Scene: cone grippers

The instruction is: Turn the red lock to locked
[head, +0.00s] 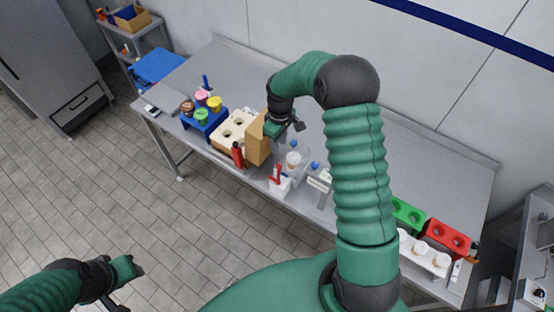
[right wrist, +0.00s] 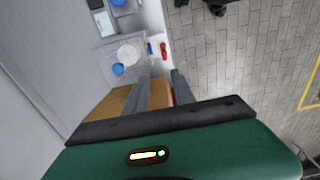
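The red lock (head: 276,175) looks like a small red lever on a white block (head: 280,187) at the table's front edge. It appears roughly upright in the head view; whether it is locked is too small to tell. In the right wrist view the red lock (right wrist: 163,50) lies beyond the fingertips, apart from them. My right gripper (head: 296,125) is above the table, behind the lock. The right wrist view shows its two fingers (right wrist: 161,78) apart with nothing held. My left gripper (head: 124,284) is low at the left, over the floor, away from the table; its fingers are unclear.
A brown box (head: 258,143) and a red upright object (head: 238,154) stand left of the lock. A clear tray (head: 292,160) with a white round item is behind it. A blue rack (head: 205,122) of coloured cups stands left; green (head: 408,213) and red (head: 447,236) holders stand right.

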